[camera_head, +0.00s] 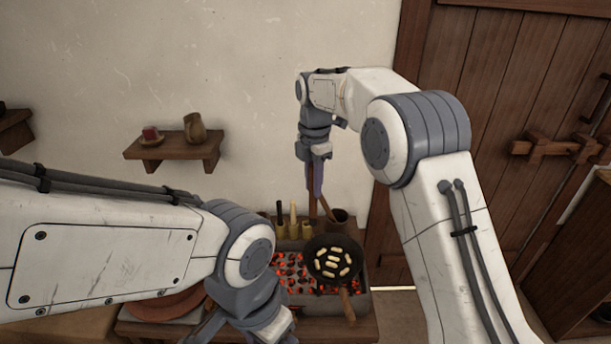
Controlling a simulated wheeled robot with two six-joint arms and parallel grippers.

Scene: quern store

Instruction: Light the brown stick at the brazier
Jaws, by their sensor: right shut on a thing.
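The brazier (360,303) is a grey box of glowing red coals on a low wooden stand. My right gripper (317,180) points down above its back edge, shut on the brown stick (312,208). The stick hangs roughly upright. Its lower end is by the short yellow holders (307,230) behind the coals; I cannot tell whether it is inside one. A black stick (280,212) and a cream stick (294,212) stand in holders to its left. My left gripper (250,328) is low at the front left, partly cut off, its fingers unclear.
A black pan (316,245) with several pale pieces covers the brazier's right part, its wooden handle (347,304) toward me. A dark pot (339,219) stands behind it. A wall shelf (173,152) holds a jug (195,128). A wooden door (470,100) is at right.

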